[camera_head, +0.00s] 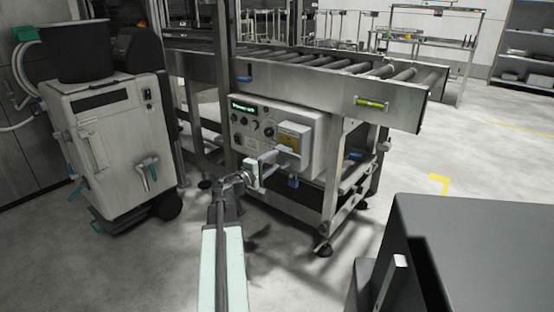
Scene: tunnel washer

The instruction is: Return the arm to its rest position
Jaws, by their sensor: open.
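My arm reaches up from the bottom middle of the head view toward a control box (250,138) under a roller conveyor. My gripper (268,168) is at the arm's far end, in front of the lower part of the box. Its jaws are open and I see nothing held between them. The box has a lit green display (243,106), several dark knobs and a yellowish-grey cover (294,137) on its right side. The gripper overlaps the box in the picture; I cannot tell whether they touch.
The roller conveyor (300,80) stands on metal legs. A wheeled white cabinet (110,150) with a black bin (75,52) on top is at the left. A dark grey block (480,250) fills the lower right. Open floor (480,160) lies at the right.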

